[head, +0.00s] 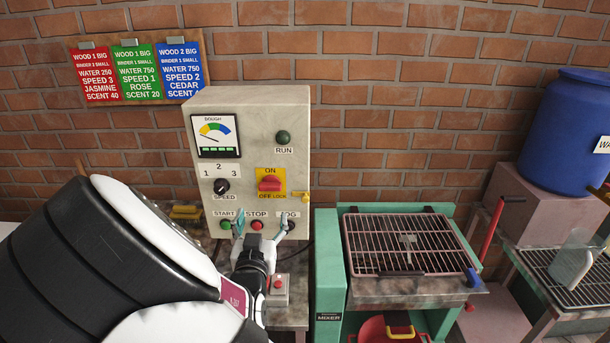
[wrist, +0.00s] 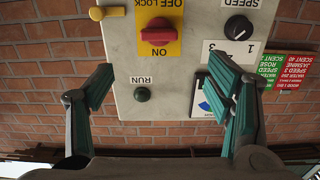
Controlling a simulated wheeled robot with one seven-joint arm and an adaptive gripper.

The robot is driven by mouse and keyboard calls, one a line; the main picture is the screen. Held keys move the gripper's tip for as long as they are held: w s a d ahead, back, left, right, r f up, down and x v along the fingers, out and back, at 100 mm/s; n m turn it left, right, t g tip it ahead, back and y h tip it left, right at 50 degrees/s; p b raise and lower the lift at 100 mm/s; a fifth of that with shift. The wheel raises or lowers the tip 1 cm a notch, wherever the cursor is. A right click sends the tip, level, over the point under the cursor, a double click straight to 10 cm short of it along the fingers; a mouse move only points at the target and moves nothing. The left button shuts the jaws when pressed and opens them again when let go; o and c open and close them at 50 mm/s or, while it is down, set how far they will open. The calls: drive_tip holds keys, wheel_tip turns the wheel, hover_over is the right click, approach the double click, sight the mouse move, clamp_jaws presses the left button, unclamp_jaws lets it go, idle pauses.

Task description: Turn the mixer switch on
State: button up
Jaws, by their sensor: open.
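The mixer's control box (head: 295,110) stands against the brick wall. Its red switch (head: 270,183) sits on a yellow plate marked ON above and OFF and LOCK below. I cannot tell its setting for certain. My gripper (head: 262,228) is open and empty, in front of the lower panel by the START, STOP and JOG row. The wrist view is upside down; there the red switch (wrist: 156,38) lies ahead between the spread teal fingers of my gripper (wrist: 165,75), with no contact visible. The green mixer (head: 330,262) with its wire grate stands right of the box.
A yellow lock piece (head: 300,196) sticks out at the box's right edge. A black speed knob (head: 221,186) is left of the switch, and the dark green RUN lamp (head: 283,137) is above it. A small red-button box (head: 278,287) stands below my gripper.

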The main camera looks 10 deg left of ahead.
sight(269, 187)
drive_tip(key=b+x, duration=0.8)
drive_tip(key=x, duration=0.5)
drive_tip(key=shift+w+r+b, duration=0.1)
drive_tip(key=shift+w+b, duration=0.3)
drive_tip(key=shift+b, duration=0.05)
drive_tip(key=c, duration=1.2)
